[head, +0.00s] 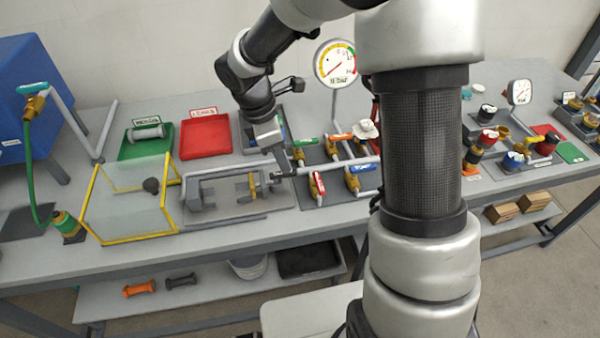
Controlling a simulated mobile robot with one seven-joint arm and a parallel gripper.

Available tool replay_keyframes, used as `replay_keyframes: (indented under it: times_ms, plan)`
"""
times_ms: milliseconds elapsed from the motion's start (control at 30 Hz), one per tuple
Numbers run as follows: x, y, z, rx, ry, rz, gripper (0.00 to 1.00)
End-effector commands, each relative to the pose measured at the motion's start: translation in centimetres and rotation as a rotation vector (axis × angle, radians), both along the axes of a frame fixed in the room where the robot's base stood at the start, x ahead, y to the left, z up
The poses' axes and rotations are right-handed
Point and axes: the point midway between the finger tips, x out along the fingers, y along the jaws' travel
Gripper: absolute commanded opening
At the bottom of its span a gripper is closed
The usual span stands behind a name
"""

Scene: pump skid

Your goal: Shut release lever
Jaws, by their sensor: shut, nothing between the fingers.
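My gripper (281,166) is shut and empty. It points down over the bench between a grey clamp-like fixture and a group of pipe valves. The fixture (205,186) holds a brass fitting (254,185) near its right end, just left of my gripper. A red-handled valve (318,185) stands close to the right of my gripper. Valves with an orange handle (340,137), a blue handle (361,168) and a green handle (304,142) stand behind and beside it. No label readable from here shows which handle is the release lever. Contact at the fingertips cannot be told.
A yellow-edged clear guard (130,205) stands left of the fixture. A red tray (206,138) and a green tray (133,151) lie behind. A large gauge (337,63) rises behind the valves. My arm hides the bench's middle right.

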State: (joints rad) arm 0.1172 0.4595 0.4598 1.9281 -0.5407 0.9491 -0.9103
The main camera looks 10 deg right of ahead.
Motion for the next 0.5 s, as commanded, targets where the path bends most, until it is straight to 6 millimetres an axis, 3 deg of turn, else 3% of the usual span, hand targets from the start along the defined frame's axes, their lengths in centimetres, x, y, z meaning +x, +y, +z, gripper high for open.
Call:
replay_keyframes:
  times_ms: [500]
  plan:
    - [-0.2,-2.4,-9.8,0.001,0.005,0.000,0.00]
